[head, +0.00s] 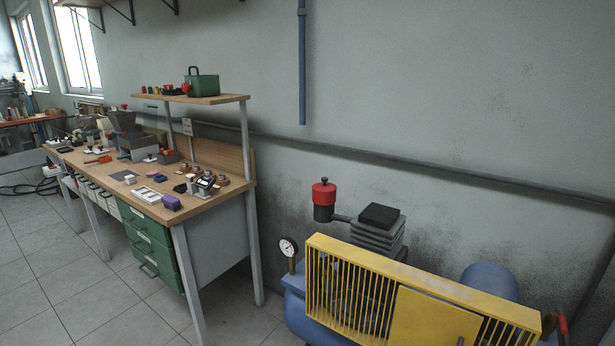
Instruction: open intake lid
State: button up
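A compressor stands on the floor at the lower right of the head view. On its upper left side is a dark cylindrical intake with a red lid (324,192) that has a small black knob on top. The lid appears seated on the dark intake body (323,213). A short pipe joins the intake to the grey finned pump head (378,232) with a black top. My gripper and arm are not in view.
A yellow slatted guard (420,300) covers the compressor's front, above a blue tank (300,318). A pressure gauge (287,248) stands left of the guard. A cluttered wooden workbench (215,197) with green drawers (150,245) is at left. Tiled floor (60,290) is clear in front.

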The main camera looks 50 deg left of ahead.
aim_at(324, 189)
jog(key=k+j, duration=0.1)
jog(key=j, duration=0.35)
jog(key=k+j, duration=0.15)
jog(key=j, duration=0.3)
jog(key=k+j, duration=0.1)
jog(key=j, duration=0.35)
jog(key=k+j+u, duration=0.1)
jog(key=j, duration=0.35)
